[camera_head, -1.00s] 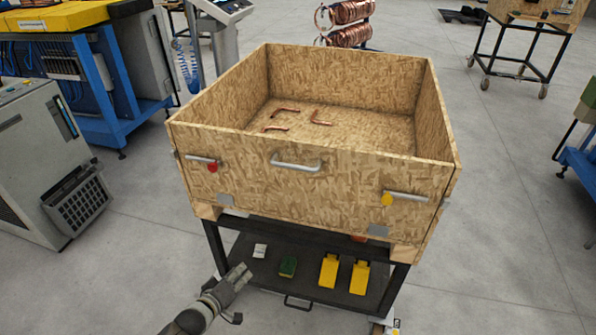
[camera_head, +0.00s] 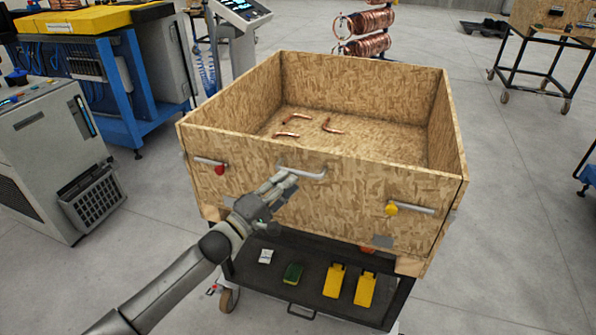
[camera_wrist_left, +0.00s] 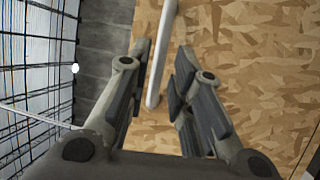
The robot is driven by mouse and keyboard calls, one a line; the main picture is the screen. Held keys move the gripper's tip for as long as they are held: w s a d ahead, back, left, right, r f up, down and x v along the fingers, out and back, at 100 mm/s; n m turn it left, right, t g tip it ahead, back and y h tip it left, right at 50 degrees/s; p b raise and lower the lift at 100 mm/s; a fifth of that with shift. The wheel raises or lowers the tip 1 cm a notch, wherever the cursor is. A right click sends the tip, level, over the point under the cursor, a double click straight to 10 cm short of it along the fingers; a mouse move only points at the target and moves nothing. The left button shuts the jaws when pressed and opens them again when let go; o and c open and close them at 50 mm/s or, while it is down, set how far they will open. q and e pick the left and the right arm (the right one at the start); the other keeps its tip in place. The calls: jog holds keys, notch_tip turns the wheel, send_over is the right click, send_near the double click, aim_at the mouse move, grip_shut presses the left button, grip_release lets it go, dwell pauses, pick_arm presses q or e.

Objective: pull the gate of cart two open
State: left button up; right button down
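The cart (camera_head: 455,150) is an open-topped chipboard box on a dark frame. Its front panel, the gate (camera_head: 340,205), stands upright and closed, with a pale bar handle (camera_head: 318,173) at its top middle. The handle also shows in the left wrist view (camera_wrist_left: 153,98), between the fingers. My left gripper (camera_head: 283,182) is at the left part of the handle; its fingers are apart, and I see no firm grip. A bolt with a red knob (camera_head: 219,170) is at the gate's left and one with a yellow knob (camera_head: 392,209) at its right. My right gripper is out of view.
Several bent copper tubes (camera_head: 332,128) lie in the box. The lower shelf (camera_head: 318,290) holds yellow blocks, a green pad and a small white item. A grey machine (camera_head: 50,150) and a blue workbench (camera_head: 150,120) stand left. Floor (camera_head: 510,240) is free at right.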

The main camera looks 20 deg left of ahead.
aim_at(298, 173)
pick_arm(q)
jog(key=shift+x, duration=2.55)
jog(key=shift+c, duration=0.5)
grip_shut()
